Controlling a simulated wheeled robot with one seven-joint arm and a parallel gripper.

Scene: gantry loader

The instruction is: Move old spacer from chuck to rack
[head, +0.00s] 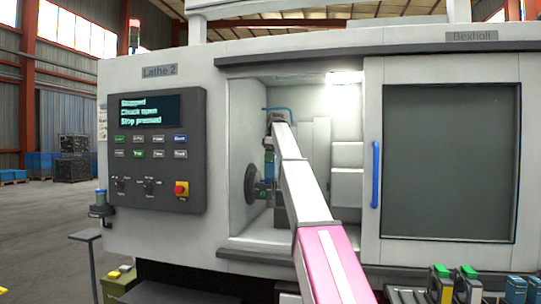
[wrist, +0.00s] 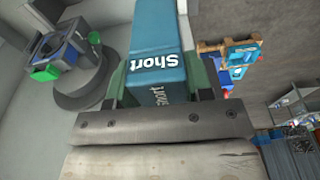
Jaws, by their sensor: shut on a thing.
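My gripper (wrist: 163,75) is shut on a blue block marked "Short" (wrist: 155,40), which I take to be the old spacer. The block sits between the two green fingers in the wrist view; its far end runs out of the frame. The chuck (wrist: 85,90), a grey disc with blue and green jaw parts, is at the left of the wrist view, apart from the block. In the head view my arm reaches through the open doorway of the lathe, with my gripper (head: 269,165) just right of the chuck (head: 251,184). I cannot pick out the rack for certain.
The lathe panel (head: 155,150) reads "Stopped", "Chuck open", "Stop pressed". The door (head: 372,170) with a blue handle stands right of the opening. Several yellow, green and blue upright pieces (head: 440,284) show at the lower right. A small stand (head: 86,237) is at the left.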

